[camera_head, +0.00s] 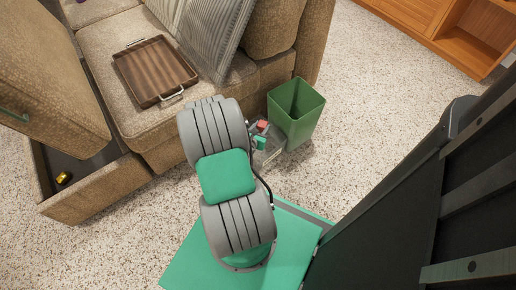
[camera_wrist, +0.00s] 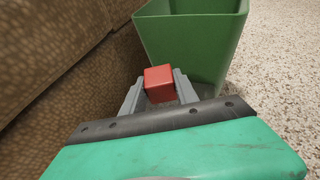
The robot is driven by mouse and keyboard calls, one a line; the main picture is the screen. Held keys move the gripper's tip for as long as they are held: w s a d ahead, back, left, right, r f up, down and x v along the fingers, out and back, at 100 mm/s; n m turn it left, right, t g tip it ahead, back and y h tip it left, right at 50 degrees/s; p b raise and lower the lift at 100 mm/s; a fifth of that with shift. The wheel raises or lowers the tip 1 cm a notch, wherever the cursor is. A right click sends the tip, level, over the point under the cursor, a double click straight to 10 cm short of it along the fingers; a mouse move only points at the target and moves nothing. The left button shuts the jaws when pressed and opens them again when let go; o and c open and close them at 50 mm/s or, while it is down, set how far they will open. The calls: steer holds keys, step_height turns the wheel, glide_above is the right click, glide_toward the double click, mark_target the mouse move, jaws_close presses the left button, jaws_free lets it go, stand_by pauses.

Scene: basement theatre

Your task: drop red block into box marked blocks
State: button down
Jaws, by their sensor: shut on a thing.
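My gripper (camera_wrist: 159,92) is shut on a red block (camera_wrist: 158,82), which sits between its two grey fingertips in the wrist view. In the camera_head view the red block (camera_head: 262,125) shows small, just left of a green bin (camera_head: 297,115). The green bin (camera_wrist: 195,40) fills the upper middle of the wrist view, just beyond the block. Its top is open in the camera_head view. I cannot tell whether block and bin touch. I see no readable "blocks" marking on anything. My arm hides part of the floor near the gripper.
A tan sofa (camera_head: 110,45) stands to the left, with a wooden tray (camera_head: 155,70) on its seat and a grey striped cushion (camera_head: 205,30). A small yellow object (camera_head: 63,178) lies at lower left. A wooden cabinet (camera_head: 425,25) is at upper right. Speckled floor (camera_head: 365,90) right of the bin is clear.

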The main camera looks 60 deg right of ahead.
step_height(320, 180, down, 4)
steer(key=shift+r+b, duration=0.2)
steer(key=shift+b, duration=0.75)
steer(key=c, duration=0.9)
jaws_free()
steer(key=shift+r, duration=0.1)
steer(key=shift+o, duration=0.2)
steer(key=p+v, duration=0.2)
steer(key=v, duration=0.6)
steer(key=shift+p, duration=0.4)
